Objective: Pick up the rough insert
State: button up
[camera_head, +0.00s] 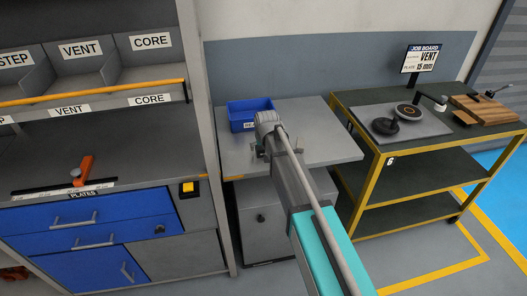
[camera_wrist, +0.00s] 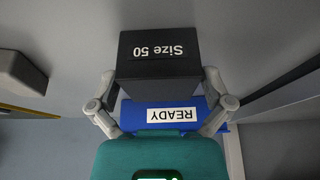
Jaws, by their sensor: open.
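In the wrist view, my gripper (camera_wrist: 160,82) has its two grey fingers spread apart. A dark block (camera_wrist: 158,68) with an upside-down "Size 50" label shows between and beyond the fingers. I cannot tell whether it is the rough insert, or how far it is from the fingers. A blue bin (camera_wrist: 180,104) labelled "READY" shows below it in the picture. In the head view, my arm reaches over the grey bench, and a blue bin (camera_head: 250,112) stands at the bench's back left. The fingers are not clear there.
The grey bench (camera_head: 325,140) has bare room right of my arm. A yellow-framed cart (camera_head: 437,143) at right carries round dark parts (camera_head: 385,127) and a wooden block (camera_head: 484,108). A job board (camera_head: 420,58) reads "VENT". Labelled shelf bins (camera_head: 85,70) and blue drawers (camera_head: 80,215) stand at left.

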dwell(0.4)
jog(key=c, duration=1.1)
jog(key=shift+c, duration=0.2)
jog(key=shift+w+r, duration=0.1)
jog(key=shift+r, duration=0.1)
notch_tip(320, 180, up, 3)
jog(key=p, duration=0.3)
jog(key=shift+r, duration=0.1)
jog(key=s+d+r+p, duration=0.9)
jog(key=d+p, duration=0.1)
jog(key=shift+d+r, duration=0.25)
jog(key=shift+d, duration=0.1)
jog(key=shift+s, duration=0.1)
